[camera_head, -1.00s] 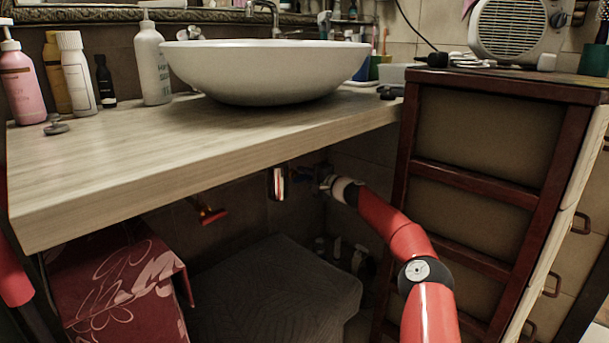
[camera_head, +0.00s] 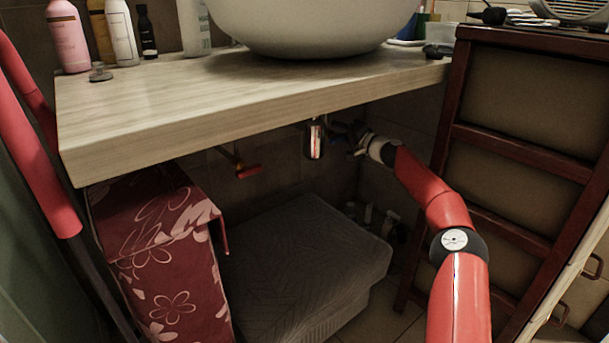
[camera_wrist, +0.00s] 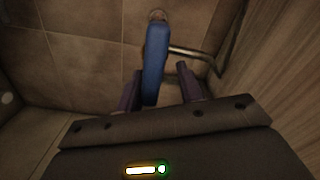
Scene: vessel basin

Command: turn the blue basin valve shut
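The blue basin valve (camera_wrist: 154,62) shows in the wrist view as a long blue handle on a round fitting at the wall. My gripper (camera_wrist: 160,88) is open, with its dark fingers on either side of the handle's near end. A gap shows on the right of the handle; the left finger is very close to it, and I cannot tell whether it touches. In the head view my gripper (camera_head: 360,138) is under the counter near the back wall, right of the metal drain trap (camera_head: 315,139).
The wooden counter (camera_head: 200,100) carries the white basin (camera_head: 310,25) above my arm. A red-handled valve (camera_head: 247,171) is left of the trap. A grey padded box (camera_head: 290,255) and a red floral box (camera_head: 160,260) stand below. A wooden cabinet (camera_head: 520,95) is close on the right.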

